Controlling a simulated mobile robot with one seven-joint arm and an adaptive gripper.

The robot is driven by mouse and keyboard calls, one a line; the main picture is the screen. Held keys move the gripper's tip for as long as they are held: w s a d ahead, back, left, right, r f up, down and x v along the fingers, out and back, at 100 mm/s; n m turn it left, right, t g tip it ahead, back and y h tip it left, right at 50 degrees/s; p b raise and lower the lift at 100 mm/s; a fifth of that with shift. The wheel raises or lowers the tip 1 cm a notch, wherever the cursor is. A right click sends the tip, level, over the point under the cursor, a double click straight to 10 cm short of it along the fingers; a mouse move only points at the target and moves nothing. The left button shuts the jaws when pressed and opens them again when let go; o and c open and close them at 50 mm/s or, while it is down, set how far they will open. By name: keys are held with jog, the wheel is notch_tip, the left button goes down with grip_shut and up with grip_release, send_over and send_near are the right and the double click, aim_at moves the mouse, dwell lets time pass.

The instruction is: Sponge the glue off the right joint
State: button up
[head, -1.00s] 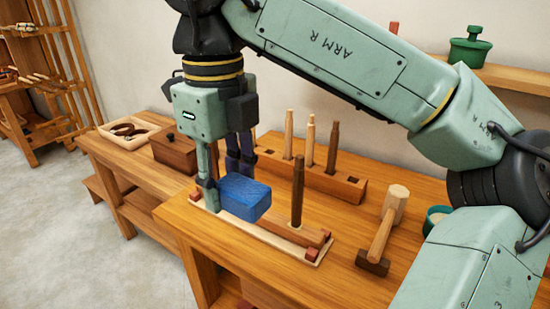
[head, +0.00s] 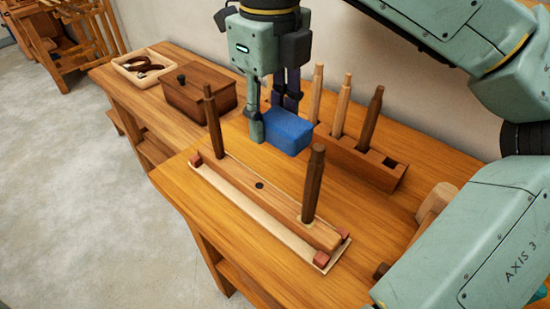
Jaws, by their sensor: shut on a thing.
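A blue sponge (head: 288,133) is between the fingers of my gripper (head: 273,115), which is shut on it. It is held behind the workpiece, apart from both legs. The workpiece is a long brown wooden bar (head: 262,200) on a pale board (head: 235,198). A dark left leg (head: 213,120) and a dark right leg (head: 314,185) stand upright in it, with a dark round spot (head: 259,185) between them. A small pale patch (head: 308,219) shows at the foot of the right leg, at the right joint. The sponge's underside is hidden.
Reddish blocks (head: 321,260) sit at the board's ends. Behind stands a wooden rack (head: 370,165) with several upright pegs. A mallet (head: 436,203) lies at right, partly behind my arm. A lidded box (head: 200,94) and a tray (head: 145,66) are at back left.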

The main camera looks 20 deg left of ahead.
jog(key=b, duration=0.4)
send_over(272, 202)
notch_tip(272, 202, down, 11)
jog(key=shift+r, duration=0.1)
jog(key=shift+f+b, duration=1.55)
jog(key=shift+f, duration=1.2)
jog(key=shift+f+b, duration=0.6)
jog(key=shift+w, duration=0.15)
jog(key=shift+w+d+r, duration=0.1)
jog(key=shift+w+d, duration=0.1)
jog(key=shift+w, duration=0.3)
jog(key=shift+w+d, duration=0.2)
jog(key=shift+w, duration=0.3)
jog(key=shift+s+a+b, duration=0.2)
jog(key=shift+s, duration=0.4)
jog(key=shift+s+a+b, duration=0.2)
jog(key=shift+s, duration=0.35)
jog(key=shift+w+d, duration=0.2)
jog(key=shift+w, duration=0.35)
jog(key=shift+w+d, duration=0.2)
jog(key=shift+w, duration=0.35)
jog(key=shift+s+a, duration=0.2)
jog(key=shift+s, duration=0.35)
jog(key=shift+s+a, duration=0.2)
jog(key=shift+s, duration=0.35)
